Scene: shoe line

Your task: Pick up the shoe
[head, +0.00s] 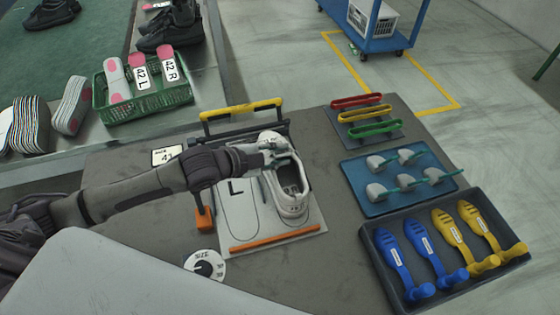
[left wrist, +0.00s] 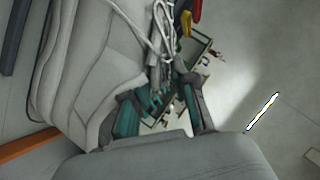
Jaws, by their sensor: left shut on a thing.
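A light grey shoe (head: 290,204) is over the right half of a pale board (head: 240,222) marked "L" with foot outlines. I cannot tell whether it touches the board. My left gripper (head: 274,151) is shut on the shoe at its far end, with teal fingertips at the shoe's edge. In the left wrist view the shoe (left wrist: 85,70) fills the left side, its white laces hanging close to the fingers (left wrist: 160,105). The gripped part is partly hidden by the fingers. My right gripper is not in view.
A yellow-handled frame (head: 241,108) stands behind the board. An orange bar (head: 277,239) lines its front edge. To the right are a blue mat (head: 390,205) with grey-teal pieces and a dark tray (head: 372,238) of blue and yellow shoe forms. A green crate (head: 185,95) stands back left.

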